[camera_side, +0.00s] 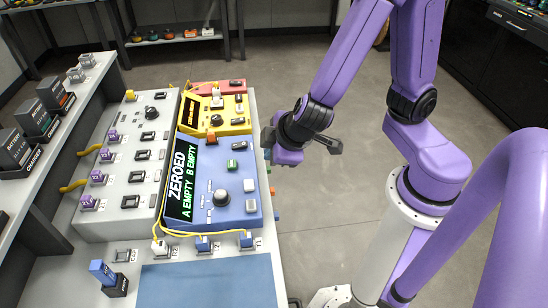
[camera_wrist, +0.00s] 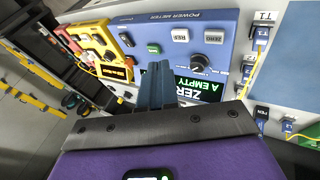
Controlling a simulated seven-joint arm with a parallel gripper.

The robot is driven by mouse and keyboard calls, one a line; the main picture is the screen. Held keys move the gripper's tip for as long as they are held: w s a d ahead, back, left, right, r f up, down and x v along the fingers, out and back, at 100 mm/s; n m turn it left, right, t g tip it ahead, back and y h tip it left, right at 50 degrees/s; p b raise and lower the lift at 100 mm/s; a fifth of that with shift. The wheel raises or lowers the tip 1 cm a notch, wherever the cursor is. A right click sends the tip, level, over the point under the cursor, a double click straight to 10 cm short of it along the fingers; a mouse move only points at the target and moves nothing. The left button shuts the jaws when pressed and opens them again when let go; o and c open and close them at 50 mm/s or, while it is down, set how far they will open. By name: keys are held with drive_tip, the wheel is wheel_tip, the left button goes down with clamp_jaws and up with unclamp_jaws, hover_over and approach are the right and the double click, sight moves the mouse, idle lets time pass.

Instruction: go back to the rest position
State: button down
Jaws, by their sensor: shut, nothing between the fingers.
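My gripper (camera_side: 268,137) is above the right edge of the bench, beside the blue power meter (camera_side: 238,165). In the wrist view its fingers (camera_wrist: 156,85) are together and empty, seen in front of the blue power meter (camera_wrist: 190,40). The meter's display reads ZEROED, A EMPTY, B EMPTY in the side view. In the wrist view the fingers hide part of this display. My gripper appears apart from the bench devices.
A yellow device (camera_side: 226,115) and a red device (camera_side: 215,88) stand behind the meter. A grey panel (camera_side: 130,160) with purple plugs is to the left. A blue mat (camera_side: 208,282) lies in front. Open floor (camera_side: 330,200) is right of the bench.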

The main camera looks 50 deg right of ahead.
drive_tip(key=s+d+r+n+g+y, duration=0.1)
drive_tip(key=s+d+r+n+g, duration=0.1)
drive_tip(key=s, duration=0.5)
drive_tip(key=s+d+r+n+g+y, duration=0.1)
drive_tip(key=s+d+r+n+g, duration=0.1)
drive_tip(key=s+d+r+g, duration=0.2)
drive_tip(key=s, duration=0.3)
drive_tip(key=shift+d+r, duration=0.25)
drive_tip(key=shift+r, duration=0.05)
